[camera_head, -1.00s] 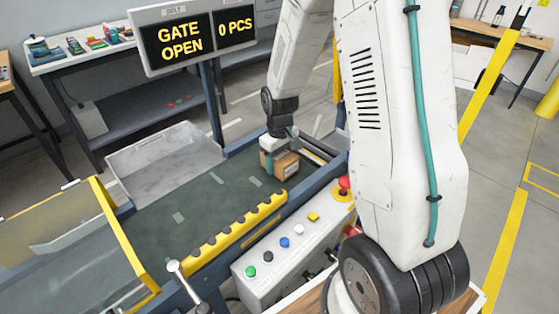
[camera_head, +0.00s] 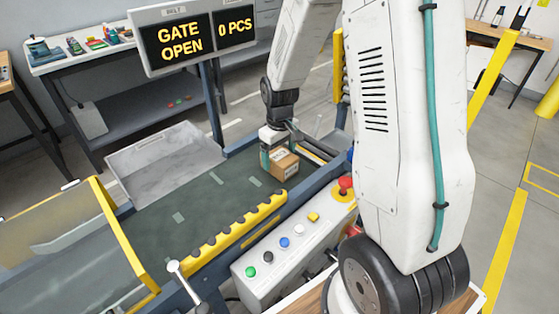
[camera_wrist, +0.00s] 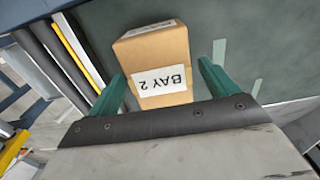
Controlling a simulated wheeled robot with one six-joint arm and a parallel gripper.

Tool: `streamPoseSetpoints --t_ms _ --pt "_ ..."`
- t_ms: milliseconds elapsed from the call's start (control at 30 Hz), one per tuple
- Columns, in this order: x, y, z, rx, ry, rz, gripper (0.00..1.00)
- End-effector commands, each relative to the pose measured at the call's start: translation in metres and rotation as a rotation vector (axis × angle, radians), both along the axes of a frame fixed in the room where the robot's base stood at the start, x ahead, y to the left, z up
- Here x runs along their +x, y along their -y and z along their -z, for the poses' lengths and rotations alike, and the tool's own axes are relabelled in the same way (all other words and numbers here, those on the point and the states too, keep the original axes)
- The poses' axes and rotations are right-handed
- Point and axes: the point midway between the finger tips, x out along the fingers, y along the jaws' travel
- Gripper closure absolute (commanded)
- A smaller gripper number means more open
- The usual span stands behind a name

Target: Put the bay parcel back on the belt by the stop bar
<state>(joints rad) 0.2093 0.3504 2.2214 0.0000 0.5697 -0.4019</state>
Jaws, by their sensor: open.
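The bay parcel, a small brown box (camera_head: 284,166) with a white label, rests on the dark green belt (camera_head: 215,195) near its far right end. In the wrist view the parcel (camera_wrist: 158,62) shows its "BAY 2" label. My gripper (camera_head: 268,157) is at the parcel's left side in the head view. In the wrist view my gripper (camera_wrist: 165,84) is open, its teal fingers on either side of the parcel's near end, with visible gaps. A bar with a yellow strip (camera_wrist: 76,50), perhaps the stop bar, lies left of the parcel, apart from it.
A yellow notched rail (camera_head: 235,225) runs along the belt's near side, beside a button panel (camera_head: 290,250) with a red stop button (camera_head: 345,186). A grey tray (camera_head: 165,160) adjoins the far side. The sign (camera_head: 195,35) reads "GATE OPEN" and "0 PCS".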

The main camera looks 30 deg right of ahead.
Motion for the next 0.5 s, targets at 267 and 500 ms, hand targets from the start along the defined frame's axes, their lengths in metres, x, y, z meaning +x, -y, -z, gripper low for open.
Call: streamPoseSetpoints --t_ms 267,500 --pt "0.001 0.0 -0.062 -0.001 0.004 0.0 0.15" --pt "0.0 0.0 -0.09 -0.001 0.002 0.0 0.15"
